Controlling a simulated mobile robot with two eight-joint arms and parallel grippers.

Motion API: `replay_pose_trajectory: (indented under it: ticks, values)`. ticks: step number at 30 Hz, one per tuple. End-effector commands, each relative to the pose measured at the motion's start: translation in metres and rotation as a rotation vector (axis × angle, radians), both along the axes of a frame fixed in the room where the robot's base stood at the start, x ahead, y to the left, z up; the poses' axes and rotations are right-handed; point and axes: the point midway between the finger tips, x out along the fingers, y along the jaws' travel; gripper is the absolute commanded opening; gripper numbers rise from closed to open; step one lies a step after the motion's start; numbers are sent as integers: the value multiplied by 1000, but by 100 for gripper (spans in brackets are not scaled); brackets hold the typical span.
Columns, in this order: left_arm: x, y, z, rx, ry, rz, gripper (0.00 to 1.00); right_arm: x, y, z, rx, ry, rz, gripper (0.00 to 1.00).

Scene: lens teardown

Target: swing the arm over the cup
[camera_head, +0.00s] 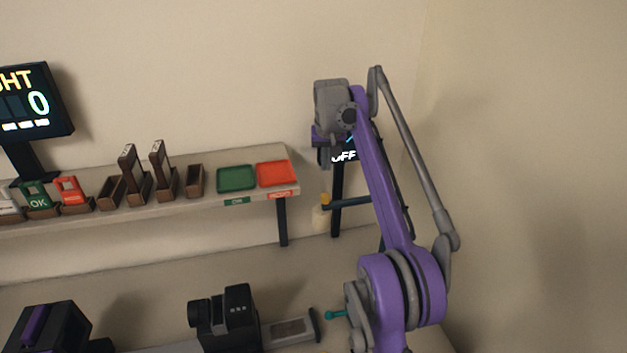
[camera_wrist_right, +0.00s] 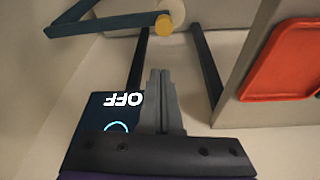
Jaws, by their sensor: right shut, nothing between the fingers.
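A dark blue-teal swing arm (camera_head: 350,203) runs sideways from a black post. Its yellow tip (camera_head: 325,198) shows just above a small pale cup (camera_head: 320,219). In the wrist view the arm (camera_wrist_right: 105,23) comes in from the left, and its yellow tip (camera_wrist_right: 163,24) overlaps the edge of the pale cup (camera_wrist_right: 174,8). I cannot tell if the tip is fully over the cup. My right gripper (camera_head: 325,164) is above the arm and apart from it, by the OFF sign. Its grey fingers (camera_wrist_right: 160,72) are together and empty. My left gripper is not seen.
The OFF display (camera_wrist_right: 116,105) is beside my right fingers. A shelf (camera_head: 210,201) to the left carries a green tray (camera_head: 237,179), a red tray (camera_head: 277,174) and several stamps and holders. A black device (camera_head: 225,316) stands on the bench below.

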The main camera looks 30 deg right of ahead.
Motion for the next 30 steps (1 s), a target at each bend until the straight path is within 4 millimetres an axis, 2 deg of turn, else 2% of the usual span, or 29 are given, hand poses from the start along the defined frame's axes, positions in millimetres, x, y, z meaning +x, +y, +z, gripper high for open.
replay_pose_trajectory:
  ticks: [3,18,23,30]
  values:
    - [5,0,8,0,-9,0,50,7,-9,8,1,-4,-14,0]
    - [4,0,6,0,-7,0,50,9,-12,3,2,0,-18,0]
    - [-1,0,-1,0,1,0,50,14,-14,-17,2,1,-17,0]
    - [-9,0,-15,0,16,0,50,29,-21,-67,2,2,-18,0]
